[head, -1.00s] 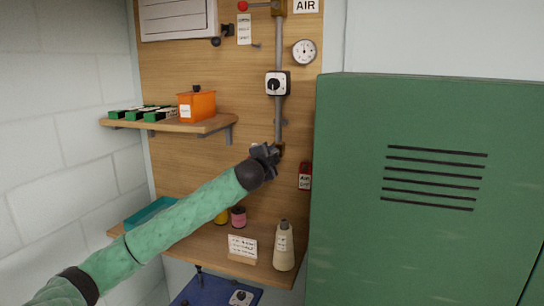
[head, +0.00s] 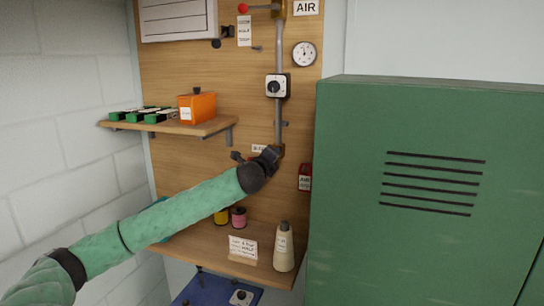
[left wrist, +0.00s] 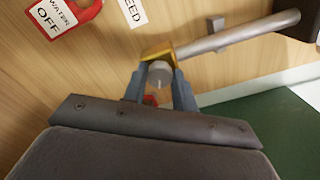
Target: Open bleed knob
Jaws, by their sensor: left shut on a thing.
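The bleed knob is a small grey round knob (left wrist: 159,76) on a brass fitting at the end of a grey pipe (left wrist: 235,36). A partly cut-off label ending in "EED" (left wrist: 132,10) is beside it in the left wrist view. My left gripper (left wrist: 160,88) has one finger on each side of the knob and is shut on it. In the head view my left gripper (head: 270,156) is at the lower end of the vertical pipe (head: 279,110) and hides the knob. My right gripper is not in view.
A red "WATER OFF" tag (left wrist: 66,14) hangs near the gripper. A red tag (head: 305,177) is right of it. A green cabinet (head: 430,250) stands close on the right. A pressure gauge (head: 304,54) and a black-knobbed switch (head: 277,86) are above. A bottle (head: 284,247) stands on the lower shelf.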

